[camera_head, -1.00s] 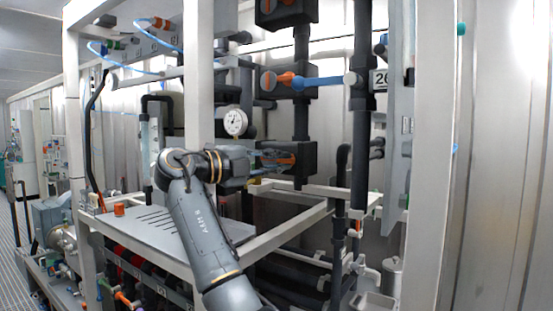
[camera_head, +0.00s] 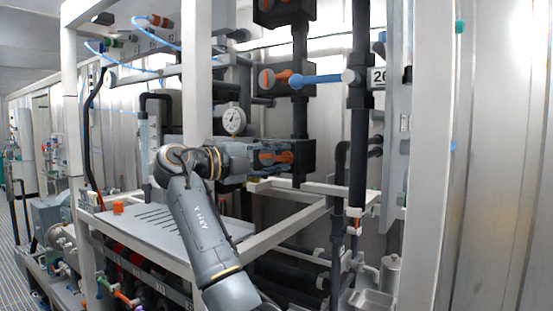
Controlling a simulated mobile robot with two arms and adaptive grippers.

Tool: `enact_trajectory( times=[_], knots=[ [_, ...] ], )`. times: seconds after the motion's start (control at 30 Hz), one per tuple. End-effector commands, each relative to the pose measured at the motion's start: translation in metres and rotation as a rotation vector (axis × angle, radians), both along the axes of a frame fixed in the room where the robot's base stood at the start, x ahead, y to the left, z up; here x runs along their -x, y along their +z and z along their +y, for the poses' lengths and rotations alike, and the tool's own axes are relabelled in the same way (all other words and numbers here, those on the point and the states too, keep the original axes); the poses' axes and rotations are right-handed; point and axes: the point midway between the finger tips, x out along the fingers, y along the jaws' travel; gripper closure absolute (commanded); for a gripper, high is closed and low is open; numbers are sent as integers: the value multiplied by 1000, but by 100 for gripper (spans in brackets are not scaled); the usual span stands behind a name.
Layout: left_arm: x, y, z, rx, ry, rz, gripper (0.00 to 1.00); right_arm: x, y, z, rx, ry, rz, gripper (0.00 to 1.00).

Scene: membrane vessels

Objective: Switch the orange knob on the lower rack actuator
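The orange knob (camera_head: 284,157) shows on the front of a dark box-shaped actuator (camera_head: 305,156), the lowest of the stacked actuators on the rack. My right arm comes up from the bottom middle and bends toward it. My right gripper (camera_head: 268,157) is at the front of this actuator, overlapping the left part of the knob. Its fingers are small and blend with the dark box, so I cannot tell whether they touch or grip the knob. My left gripper is not in view.
A second actuator (camera_head: 267,92) above has an orange knob and a blue handle (camera_head: 318,80). A pressure gauge (camera_head: 232,121) is just above my wrist. White frame posts (camera_head: 197,70) stand close on both sides. A slotted grey shelf (camera_head: 150,225) lies at lower left.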

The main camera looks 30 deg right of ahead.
Motion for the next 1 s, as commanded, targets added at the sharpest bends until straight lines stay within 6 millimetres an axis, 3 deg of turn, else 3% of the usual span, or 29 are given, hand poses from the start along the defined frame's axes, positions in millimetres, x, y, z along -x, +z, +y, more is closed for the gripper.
enact_trajectory(
  times=[0.17,0.6,0.8,1.0],
  knots=[
    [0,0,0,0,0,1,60,-1,-1,16,-1,3,2,66],
    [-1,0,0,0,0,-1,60,0,2,103,2,1,0,66],
    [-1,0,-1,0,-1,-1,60,1,1,119,2,0,-1,66],
    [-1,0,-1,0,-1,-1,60,1,1,121,2,0,-2,66]
  ],
)
